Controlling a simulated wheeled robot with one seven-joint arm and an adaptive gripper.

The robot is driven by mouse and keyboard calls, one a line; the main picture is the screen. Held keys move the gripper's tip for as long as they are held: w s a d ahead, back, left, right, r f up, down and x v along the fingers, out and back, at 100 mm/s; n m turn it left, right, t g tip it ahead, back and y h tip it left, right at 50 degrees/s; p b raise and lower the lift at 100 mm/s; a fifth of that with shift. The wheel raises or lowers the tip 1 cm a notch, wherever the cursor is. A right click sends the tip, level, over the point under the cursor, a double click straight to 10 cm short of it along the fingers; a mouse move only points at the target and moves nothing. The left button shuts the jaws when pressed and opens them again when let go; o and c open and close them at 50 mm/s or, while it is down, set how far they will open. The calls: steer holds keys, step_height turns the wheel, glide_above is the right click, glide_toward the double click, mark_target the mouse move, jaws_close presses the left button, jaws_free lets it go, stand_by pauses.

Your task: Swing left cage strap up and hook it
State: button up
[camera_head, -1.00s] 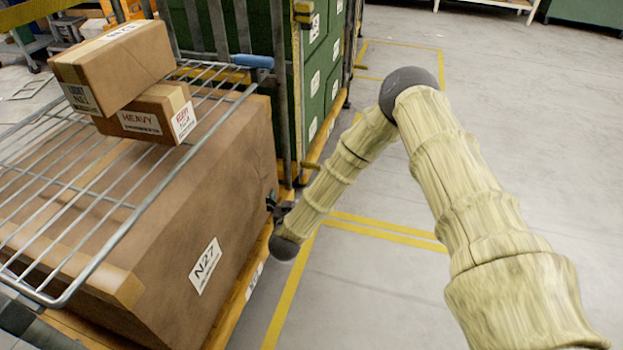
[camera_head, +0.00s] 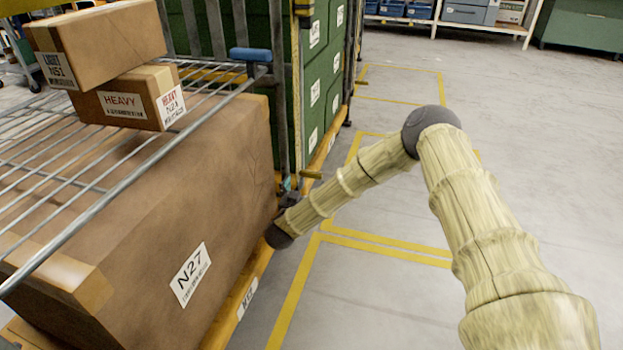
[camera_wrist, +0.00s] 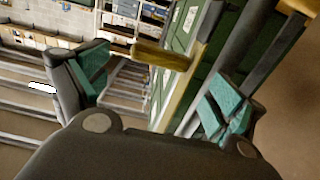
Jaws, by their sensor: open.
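A yellow grip (camera_head: 311,174) sticks out beside the upright post of the cage, low down near my gripper (camera_head: 287,190). I cannot tell for certain whether it belongs to the strap. In the wrist view, a yellow grip (camera_wrist: 160,55) lies beyond the gap between the fingertips, apart from them. My gripper (camera_wrist: 155,88) is open, with teal pads on both fingers and nothing between them. In the head view my gripper is small, dark and partly hidden by my arm. No hook can be made out clearly.
A large carton (camera_head: 190,190) labelled N27 fills the cage at the left. Green crates (camera_head: 318,80) stand behind. The floor (camera_head: 370,290) at the right is open.

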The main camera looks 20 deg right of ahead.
mark_target(310, 177)
steer(key=b+x, duration=0.2)
steer(key=x, duration=0.3)
steer(key=shift+d+f, duration=0.1)
steer(key=shift+f, duration=0.05)
steer(key=shift+b+x, duration=0.3)
steer(key=shift+x, duration=0.55)
